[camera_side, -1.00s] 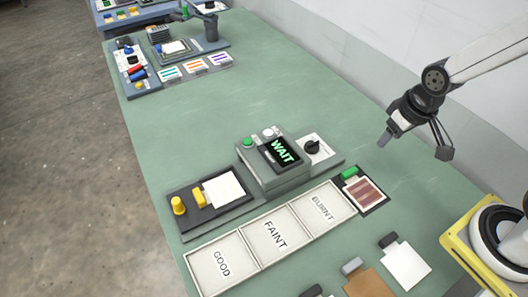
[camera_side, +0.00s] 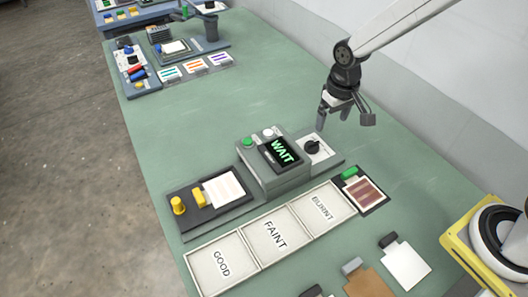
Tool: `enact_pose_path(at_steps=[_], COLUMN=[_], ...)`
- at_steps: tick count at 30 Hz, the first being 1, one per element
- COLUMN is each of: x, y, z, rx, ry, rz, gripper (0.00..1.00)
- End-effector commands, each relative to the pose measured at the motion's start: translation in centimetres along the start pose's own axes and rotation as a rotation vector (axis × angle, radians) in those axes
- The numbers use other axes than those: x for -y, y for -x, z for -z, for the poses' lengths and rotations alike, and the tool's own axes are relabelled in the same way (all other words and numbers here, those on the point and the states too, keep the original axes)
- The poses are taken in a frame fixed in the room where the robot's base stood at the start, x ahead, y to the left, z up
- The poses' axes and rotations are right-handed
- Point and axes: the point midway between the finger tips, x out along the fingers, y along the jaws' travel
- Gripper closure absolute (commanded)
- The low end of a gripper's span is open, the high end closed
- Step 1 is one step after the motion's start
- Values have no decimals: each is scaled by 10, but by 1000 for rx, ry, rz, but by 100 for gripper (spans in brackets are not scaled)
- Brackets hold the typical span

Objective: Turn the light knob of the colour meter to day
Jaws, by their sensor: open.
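The colour meter (camera_side: 275,178) is a grey box on the green table, with a screen (camera_side: 281,152) reading WAIT in green. A green button (camera_side: 247,142) and a white button (camera_side: 268,132) sit behind the screen. The black light knob (camera_side: 312,147) stands on a white plate at the meter's right side. Its marks are too small to read. My gripper (camera_side: 343,118) is open and empty, above and to the upper right of the knob, apart from it. One finger hangs near the plate's far edge in the picture.
Trays marked GOOD, FAINT and BURNT (camera_side: 320,208) lie in front of the meter. A striped swatch with a green clip (camera_side: 362,193) lies to the right. A dark board (camera_side: 207,201) with yellow knobs and a pale card is at left. The table (camera_side: 230,100) behind the meter is clear.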

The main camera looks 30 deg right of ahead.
Motion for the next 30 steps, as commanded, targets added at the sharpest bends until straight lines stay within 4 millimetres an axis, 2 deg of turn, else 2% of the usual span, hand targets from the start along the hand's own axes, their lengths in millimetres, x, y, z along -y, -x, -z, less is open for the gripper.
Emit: enact_pose_path(at_steps=[3,9,20,30], x=[11,21,22,21], y=[-11,-20,-24,-55], z=[16,28,29,27], rx=[28,52,55,56], ry=[3,1,0,0], rz=[-3,-7,-7,-8], gripper=[5,5,5,5])
